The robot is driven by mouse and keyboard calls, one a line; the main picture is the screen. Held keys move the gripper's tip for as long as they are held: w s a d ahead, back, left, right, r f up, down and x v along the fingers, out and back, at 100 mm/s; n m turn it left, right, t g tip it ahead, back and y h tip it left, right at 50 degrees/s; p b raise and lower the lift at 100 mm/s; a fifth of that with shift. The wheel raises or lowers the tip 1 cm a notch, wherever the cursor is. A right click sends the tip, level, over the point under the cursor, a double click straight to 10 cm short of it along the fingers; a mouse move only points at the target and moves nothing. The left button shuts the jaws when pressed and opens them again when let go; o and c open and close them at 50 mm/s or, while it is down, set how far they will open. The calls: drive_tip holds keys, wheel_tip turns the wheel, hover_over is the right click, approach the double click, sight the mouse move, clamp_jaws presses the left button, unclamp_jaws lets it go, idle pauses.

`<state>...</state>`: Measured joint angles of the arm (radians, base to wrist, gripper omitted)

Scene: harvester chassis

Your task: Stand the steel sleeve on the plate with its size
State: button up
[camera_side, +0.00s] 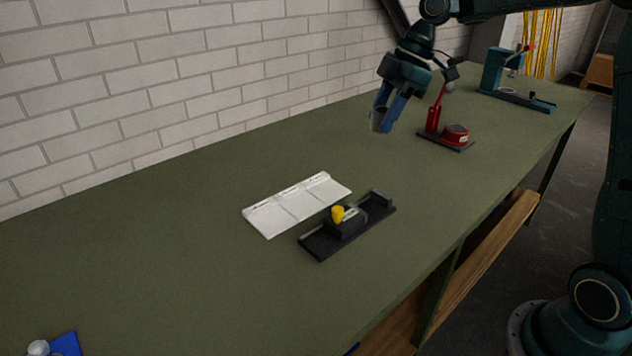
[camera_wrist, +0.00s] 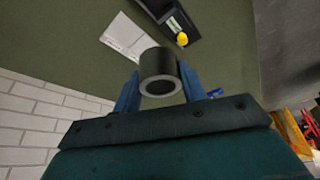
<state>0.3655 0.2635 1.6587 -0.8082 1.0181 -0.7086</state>
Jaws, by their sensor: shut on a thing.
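My gripper (camera_side: 384,112) is shut on the steel sleeve, with its blue fingers pointing down, high above the green bench. In the wrist view the sleeve (camera_wrist: 157,64) is a dark grey hollow cylinder between the two fingers, its open end ring facing the camera. In the side view it is mostly hidden by the fingers. White plates (camera_side: 290,209) lie side by side on the bench, left of and below my gripper, with small labels along the back edge that are too small to read. Their tops look empty. They also show in the wrist view (camera_wrist: 118,38).
A black gauge-like fixture (camera_side: 322,243) with a yellow knob (camera_side: 338,213) lies just in front of the plates. A red device (camera_side: 455,134) on a dark base stands right of my gripper. A teal press (camera_side: 494,72) stands farther back. A brick wall runs behind the bench.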

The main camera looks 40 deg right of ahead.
drive_tip(key=w+a+m, duration=0.2)
drive_tip(key=w+a, duration=0.6)
drive_tip(key=a, duration=0.1)
drive_tip(key=m+t+h, duration=0.1)
drive_tip(key=m, duration=0.2)
hover_over(267, 219)
drive_tip(key=s, duration=0.1)
drive_tip(key=shift+s+d+f, duration=0.1)
drive_tip(key=shift+s+d, duration=0.05)
drive_tip(key=shift+d, duration=0.25)
drive_tip(key=shift+f, duration=0.1)
drive_tip(key=shift+n, duration=0.3)
wheel_tip(267, 219, down, 20)
drive_tip(key=shift+r, duration=0.1)
drive_tip(key=o, duration=1.2)
drive_tip(key=shift+f, duration=0.2)
drive_tip(key=shift+o, duration=0.2)
drive_tip(key=shift+d+r, duration=0.1)
drive_tip(key=shift+r, duration=0.1)
